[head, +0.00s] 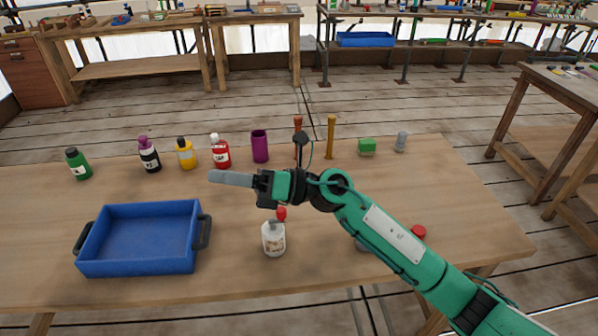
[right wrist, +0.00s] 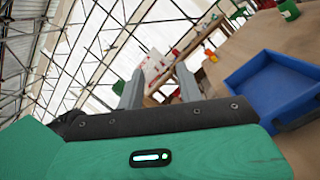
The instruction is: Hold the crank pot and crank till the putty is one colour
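My right gripper (head: 222,178) reaches left over the table, seen side-on in the head view. In the right wrist view its two grey fingers (right wrist: 160,84) stand apart with nothing between them. I cannot clearly make out the crank pot. A grey round thing (head: 362,244) shows partly under my right forearm, with a red round piece (head: 418,232) on the arm's other side. The arm hides what lies between, so I cannot tell if they are one object. No putty shows. My left gripper is out of view.
A blue tray (head: 86,262) is at the front left. Green (head: 78,164), black (head: 149,156), yellow (head: 186,155) and red (head: 220,152) bottles and a purple cup (head: 260,146) line the back.

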